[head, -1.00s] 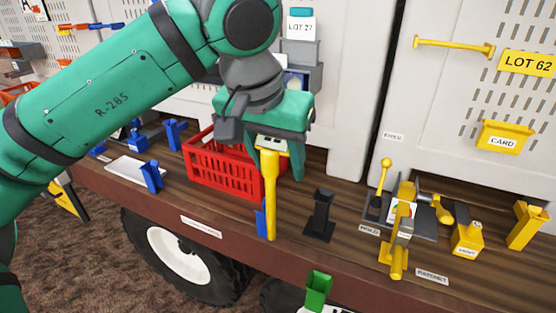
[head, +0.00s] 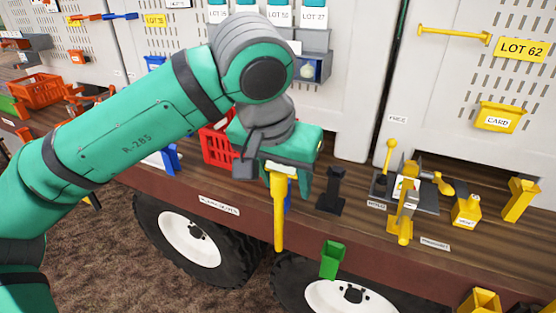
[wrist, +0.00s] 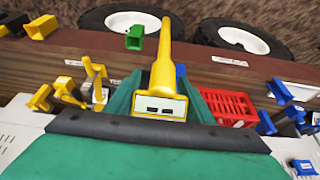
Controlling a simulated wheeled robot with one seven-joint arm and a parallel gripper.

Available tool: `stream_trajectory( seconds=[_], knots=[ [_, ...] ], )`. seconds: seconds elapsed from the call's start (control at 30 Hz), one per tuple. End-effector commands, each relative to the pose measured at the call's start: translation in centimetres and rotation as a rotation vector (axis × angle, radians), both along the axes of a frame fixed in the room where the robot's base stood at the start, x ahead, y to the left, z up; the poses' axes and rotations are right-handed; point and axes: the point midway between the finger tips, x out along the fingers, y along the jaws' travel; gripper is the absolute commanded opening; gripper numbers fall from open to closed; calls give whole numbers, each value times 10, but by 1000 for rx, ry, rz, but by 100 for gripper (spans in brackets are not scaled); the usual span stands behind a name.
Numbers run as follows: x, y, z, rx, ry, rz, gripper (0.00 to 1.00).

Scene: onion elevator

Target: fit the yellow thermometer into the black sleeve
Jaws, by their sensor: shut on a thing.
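The yellow thermometer (head: 278,212) hangs upright from my gripper (head: 287,174), which is shut on its wide head. Its stem points down in front of the bench's front edge in the head view. In the wrist view the thermometer (wrist: 164,62) runs away from my gripper (wrist: 163,100), and its pale face with two dark slots shows between the fingers. The black sleeve (head: 331,192) stands upright on the bench, just right of my gripper and apart from it. I cannot make out the sleeve in the wrist view.
A red basket (head: 217,146) is behind my gripper, partly hidden; it shows more fully in the wrist view (wrist: 230,106). A green holder (head: 332,260) sits at the bench front below the sleeve. Yellow tools and a dark plate (head: 425,200) stand to the right.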

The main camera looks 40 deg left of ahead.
Motion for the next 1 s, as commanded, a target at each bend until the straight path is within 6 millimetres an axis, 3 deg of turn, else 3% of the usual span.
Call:
stream_trajectory(
  seconds=[0.27,1.0],
  knots=[
    [9,-30,-71,-5,2,-30,7],
    [48,-156,-376,-11,6,-132,7]
  ],
)
